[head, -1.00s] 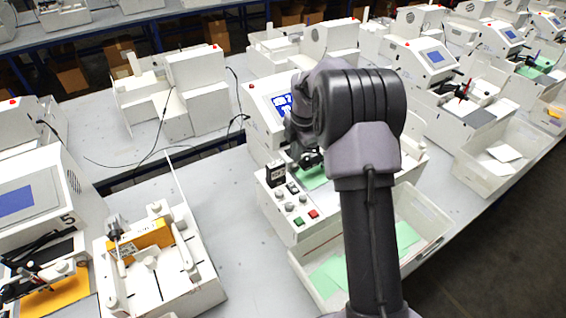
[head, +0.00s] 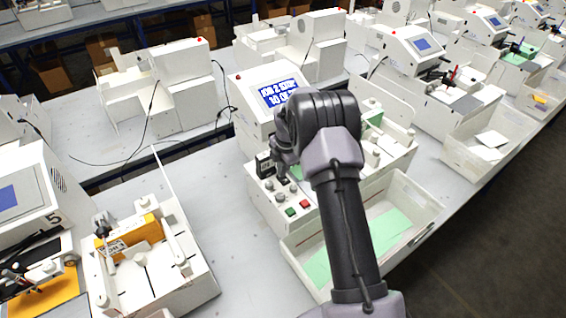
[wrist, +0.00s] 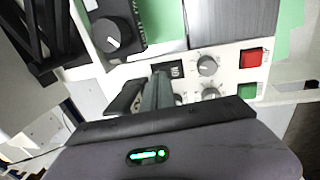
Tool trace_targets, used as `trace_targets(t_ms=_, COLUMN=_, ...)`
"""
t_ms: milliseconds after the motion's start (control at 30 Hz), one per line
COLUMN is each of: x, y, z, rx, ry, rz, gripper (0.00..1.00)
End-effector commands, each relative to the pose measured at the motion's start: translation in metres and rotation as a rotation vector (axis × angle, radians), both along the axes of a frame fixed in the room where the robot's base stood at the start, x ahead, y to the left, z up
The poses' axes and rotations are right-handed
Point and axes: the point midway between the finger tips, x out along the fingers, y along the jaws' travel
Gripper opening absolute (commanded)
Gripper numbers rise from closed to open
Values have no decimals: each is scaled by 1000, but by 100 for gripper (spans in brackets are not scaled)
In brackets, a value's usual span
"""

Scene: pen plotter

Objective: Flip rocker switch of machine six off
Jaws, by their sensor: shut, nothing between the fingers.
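The machine in the middle (head: 240,113) has a lit blue screen and a white front control panel (head: 264,212); no number on it is readable. The panel also shows in the wrist view (wrist: 230,72). A small black rocker switch (wrist: 177,71) with white lettering sits left of the grey knobs there. My gripper (wrist: 161,75) is shut and empty, its fingertips right beside the switch and partly covering it. I cannot tell whether they touch it. In the head view my arm hides much of the gripper, which is low over the panel near the black dial box.
A black box with a dial (wrist: 112,36) stands close to my fingers. Grey knobs (wrist: 207,66), a red button (wrist: 251,58) and a green button (wrist: 247,91) are to their right. A white bin (head: 405,205) with green sheets stands at the front. A machine marked 5 (head: 30,185) is at left.

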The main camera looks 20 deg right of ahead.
Motion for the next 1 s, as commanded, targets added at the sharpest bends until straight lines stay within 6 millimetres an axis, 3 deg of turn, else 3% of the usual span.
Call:
trace_targets(t_ms=733, x=1, y=1, z=-14, rx=1, ry=2, rz=0, gripper=0)
trace_targets(t_ms=1000, x=-10, y=-1, z=-14, rx=2, ry=8, rz=-1, gripper=0)
